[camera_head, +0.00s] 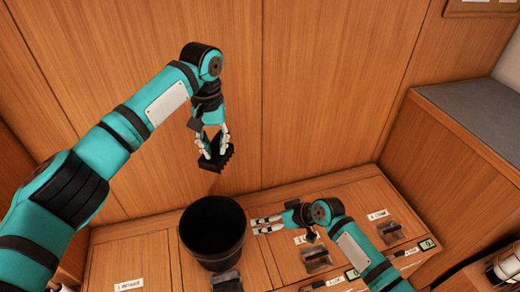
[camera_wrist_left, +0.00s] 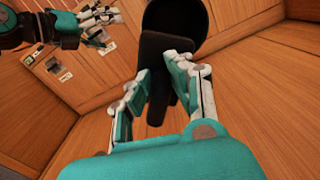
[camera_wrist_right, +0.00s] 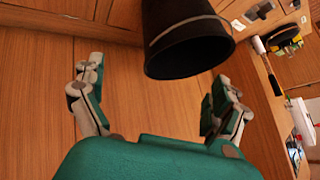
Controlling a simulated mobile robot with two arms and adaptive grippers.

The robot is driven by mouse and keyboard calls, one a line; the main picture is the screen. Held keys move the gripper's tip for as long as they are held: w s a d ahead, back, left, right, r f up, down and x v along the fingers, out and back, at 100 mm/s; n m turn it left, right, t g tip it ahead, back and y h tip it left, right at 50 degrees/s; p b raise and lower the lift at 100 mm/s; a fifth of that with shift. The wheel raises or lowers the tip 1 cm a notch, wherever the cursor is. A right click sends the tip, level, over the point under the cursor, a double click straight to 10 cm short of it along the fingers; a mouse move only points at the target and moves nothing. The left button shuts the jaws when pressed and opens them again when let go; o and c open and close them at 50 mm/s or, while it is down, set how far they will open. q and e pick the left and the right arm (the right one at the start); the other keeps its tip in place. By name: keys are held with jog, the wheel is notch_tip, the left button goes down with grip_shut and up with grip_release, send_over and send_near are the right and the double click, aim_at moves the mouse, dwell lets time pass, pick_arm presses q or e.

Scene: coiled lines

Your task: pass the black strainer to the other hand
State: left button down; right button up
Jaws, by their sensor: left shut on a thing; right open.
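The black strainer (camera_head: 218,163) is a small dark block with a toothed edge, held in the air in front of the wooden wall. My left gripper (camera_head: 213,150) points down and is shut on it, above the black bucket. In the left wrist view the strainer (camera_wrist_left: 160,62) sits between both fingers, with its lower end sticking out between them. My right gripper (camera_head: 254,225) is low, beside the bucket's right side, pointing left, open and empty. In the right wrist view its fingers (camera_wrist_right: 156,88) are wide apart. The two grippers are well apart.
A black bucket (camera_head: 211,250) stands on the wooden hatch panels, below the strainer and close to my right fingertips. Dark latches (camera_head: 316,259) and white labels lie along the panels. A grey-topped wooden bench (camera_head: 470,115) is at the right. The air between the grippers is free.

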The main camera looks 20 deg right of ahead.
jog(key=w+a+r+n+t+y, duration=0.1)
jog(key=w+r+n+t+y, duration=0.15)
jog(key=r, duration=1.35)
jog(key=n+y, duration=0.2)
jog(key=n, duration=0.3)
send_near(216, 153)
jog(key=d, duration=0.2)
jog(key=x, duration=1.1)
jog(key=shift+s+a+r, duration=0.15)
jog(key=shift+s+a, duration=0.1)
jog(key=shift+a, duration=0.15)
jog(key=shift+c, duration=0.4)
pick_arm(q)
jog(key=shift+r, duration=0.1)
pick_arm(e)
jog(key=shift+s+g, duration=0.1)
jog(key=shift+g, duration=0.15)
jog(key=c, duration=0.9)
pick_arm(q)
jog(key=c, duration=1.1)
grip_release()
pick_arm(e)
jog(key=shift+c, duration=0.2)
